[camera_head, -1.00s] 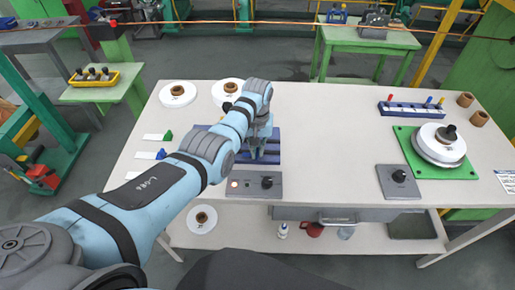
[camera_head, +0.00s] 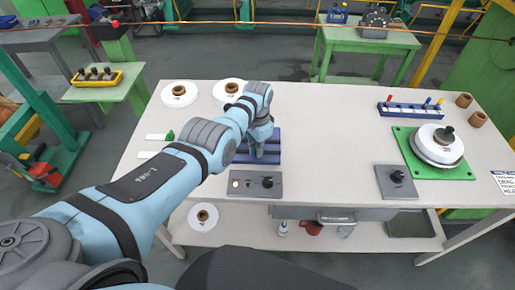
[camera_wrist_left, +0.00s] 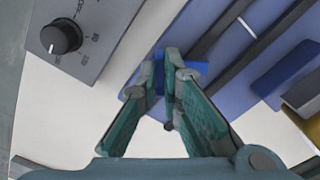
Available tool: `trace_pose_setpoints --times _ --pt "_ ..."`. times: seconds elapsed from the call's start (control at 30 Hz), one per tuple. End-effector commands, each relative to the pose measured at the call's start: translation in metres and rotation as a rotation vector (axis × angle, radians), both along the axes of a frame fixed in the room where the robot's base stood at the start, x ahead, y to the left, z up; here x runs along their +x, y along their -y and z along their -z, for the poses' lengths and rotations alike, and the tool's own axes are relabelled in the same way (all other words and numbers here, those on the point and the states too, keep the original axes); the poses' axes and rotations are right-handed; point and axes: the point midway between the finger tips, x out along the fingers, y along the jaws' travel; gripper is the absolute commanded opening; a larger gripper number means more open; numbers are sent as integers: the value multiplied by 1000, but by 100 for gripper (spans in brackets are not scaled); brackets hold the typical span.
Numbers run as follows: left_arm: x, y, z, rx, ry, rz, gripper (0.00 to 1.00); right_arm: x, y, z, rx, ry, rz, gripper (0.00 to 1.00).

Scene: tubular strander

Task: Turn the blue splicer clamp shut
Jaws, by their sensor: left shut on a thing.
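The blue splicer (camera_head: 272,159) lies on the white table behind a grey control panel (camera_head: 262,185). My left gripper (camera_head: 257,150) points down at it, with the wrist hiding part of it. In the left wrist view my left gripper (camera_wrist_left: 171,62) has its green fingertips close together on the small blue clamp piece (camera_wrist_left: 196,68), which shows beside and behind the tips. The splicer base (camera_wrist_left: 222,35) with its dark bars fills the upper right there. How far the clamp is turned cannot be told. My right gripper is not in view.
The panel's black knob (camera_wrist_left: 61,37) is left of the fingers in the wrist view. White spools (camera_head: 179,94) stand at the table's back left. A green plate (camera_head: 462,172) with a spool and a test-peg rack (camera_head: 412,110) are at the right. The table's middle is clear.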

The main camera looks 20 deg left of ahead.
Motion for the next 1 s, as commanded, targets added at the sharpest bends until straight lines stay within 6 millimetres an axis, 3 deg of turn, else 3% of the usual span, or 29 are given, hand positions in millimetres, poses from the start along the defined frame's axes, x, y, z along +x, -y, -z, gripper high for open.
trace_pose_setpoints --times 0.5,1.0 --pt "2 2 -1 -2 6 460 0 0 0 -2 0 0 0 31" --pt "1 3 0 -4 5 665 0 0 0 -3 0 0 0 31"
